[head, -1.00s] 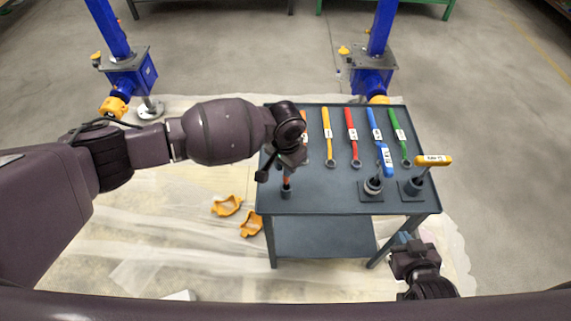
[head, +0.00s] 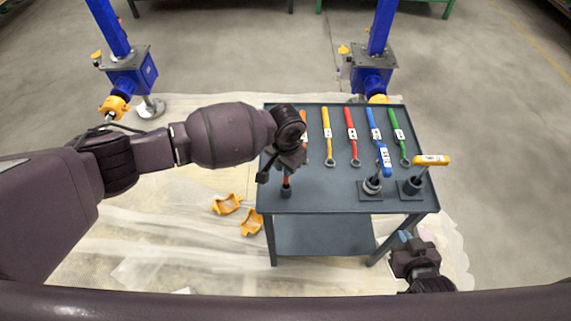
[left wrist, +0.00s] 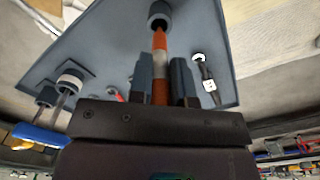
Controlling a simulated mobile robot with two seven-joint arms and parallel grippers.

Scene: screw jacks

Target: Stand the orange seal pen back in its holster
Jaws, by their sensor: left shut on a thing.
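The orange seal pen (left wrist: 159,62), with a white band, stands between the fingers of my left gripper (left wrist: 163,72), which is shut on it. In the head view a short orange piece of the pen (head: 286,181) shows under the left gripper (head: 288,164). Its lower end meets the dark round holster (head: 286,192) on the table's left part; the holster also shows in the left wrist view (left wrist: 159,12). The pen looks upright and in line with the holster; how deep it sits I cannot tell. My right gripper (head: 405,242) hangs low by the table's front right; its fingers are unclear.
On the grey table (head: 325,195) lie tagged yellow (head: 327,130), red (head: 351,130), blue (head: 373,125) and green (head: 398,130) wrenches. Two holders at right carry a blue-handled tool (head: 385,160) and a yellow-handled tool (head: 432,160). Orange brackets (head: 228,205) lie on the floor at left.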

